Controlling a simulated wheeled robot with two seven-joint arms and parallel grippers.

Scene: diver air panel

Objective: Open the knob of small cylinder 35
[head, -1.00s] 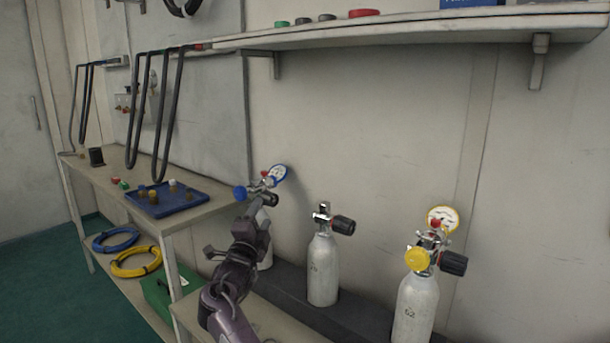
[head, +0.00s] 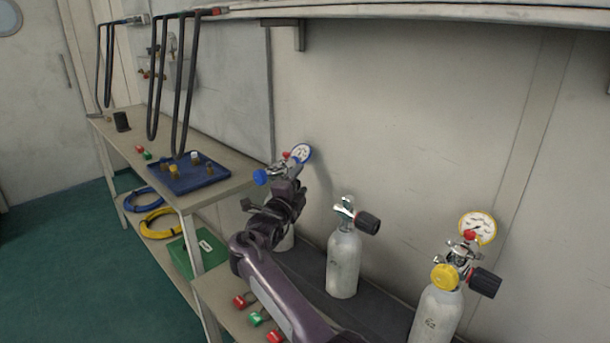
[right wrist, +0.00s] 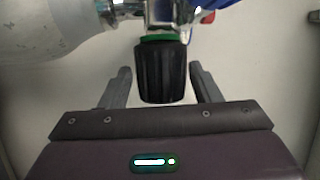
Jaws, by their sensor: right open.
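The left small cylinder (head: 285,241) stands upright behind my right arm, with a blue-rimmed gauge (head: 301,153) and blue knob (head: 260,177) on top. Its number is not readable. My right gripper (head: 287,190) is open at its valve. In the right wrist view, a black ribbed knob (right wrist: 163,75) with a green ring lies between the open fingers (right wrist: 163,90), with gaps on both sides. The pale cylinder body (right wrist: 45,30) shows at upper left there. In the head view that black knob is hidden by the gripper. My left gripper is not in view.
A middle cylinder (head: 343,265) with a black knob (head: 368,223) and a right cylinder (head: 436,318) with a yellow knob (head: 445,277) stand nearby. Red and green pieces (head: 256,318) lie on the near bench. A workbench with a blue tray (head: 205,183) is at left.

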